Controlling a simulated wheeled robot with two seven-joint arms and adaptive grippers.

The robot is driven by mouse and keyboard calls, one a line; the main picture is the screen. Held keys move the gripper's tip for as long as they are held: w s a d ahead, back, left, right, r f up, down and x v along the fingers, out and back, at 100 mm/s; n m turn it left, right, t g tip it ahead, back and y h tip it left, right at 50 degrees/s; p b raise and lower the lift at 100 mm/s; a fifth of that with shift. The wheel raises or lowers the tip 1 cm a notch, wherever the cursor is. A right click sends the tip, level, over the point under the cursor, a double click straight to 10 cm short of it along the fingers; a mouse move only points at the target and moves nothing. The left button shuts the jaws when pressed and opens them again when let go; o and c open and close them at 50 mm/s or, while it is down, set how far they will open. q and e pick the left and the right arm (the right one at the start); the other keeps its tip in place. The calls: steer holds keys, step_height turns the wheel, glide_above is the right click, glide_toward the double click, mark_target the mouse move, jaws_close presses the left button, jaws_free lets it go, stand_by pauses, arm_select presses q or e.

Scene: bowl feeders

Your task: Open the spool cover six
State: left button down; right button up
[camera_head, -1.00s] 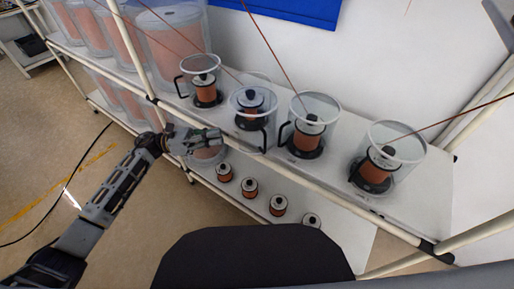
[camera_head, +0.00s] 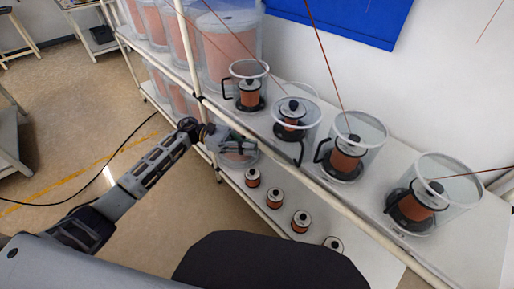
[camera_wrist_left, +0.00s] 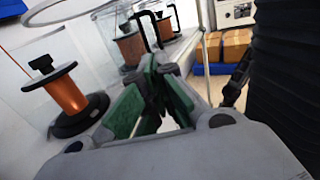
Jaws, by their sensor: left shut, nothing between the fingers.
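Four clear cylindrical covers with black handles stand in a row on the upper shelf, each around a copper spool: the far-left cover (camera_head: 240,70), the second cover (camera_head: 312,118), the third cover (camera_head: 374,135) and the right cover (camera_head: 461,190). I cannot tell which one is number six. My left gripper (camera_head: 250,147) is shut and empty at the shelf's front edge, left of the second cover's handle. In the left wrist view, its green fingers (camera_wrist_left: 160,72) meet, with a copper spool (camera_wrist_left: 65,92) to their left. My right gripper is not in view.
The shelf's front rail (camera_head: 322,185) runs close to the gripper. Several small spools (camera_head: 275,198) sit on the lower shelf. Large clear containers (camera_head: 226,50) stand at the back left. Thin copper wires rise from the spools.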

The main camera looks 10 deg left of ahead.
mark_target(290, 158)
arm_select(q)
steer(key=d, duration=0.3)
steer(key=s+d+p, duration=0.1)
steer(key=d, duration=0.3)
steer(key=s+d, duration=0.1)
steer(key=d, duration=0.3)
steer(key=shift+d+r+p, duration=0.15)
steer(key=shift+p, duration=0.25)
steer(key=shift+d, duration=0.65)
steer(key=shift+s, duration=0.1)
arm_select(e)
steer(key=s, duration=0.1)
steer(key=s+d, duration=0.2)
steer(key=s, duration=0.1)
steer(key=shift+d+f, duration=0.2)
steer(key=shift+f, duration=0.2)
arm_select(q)
steer(key=shift+d, duration=0.1)
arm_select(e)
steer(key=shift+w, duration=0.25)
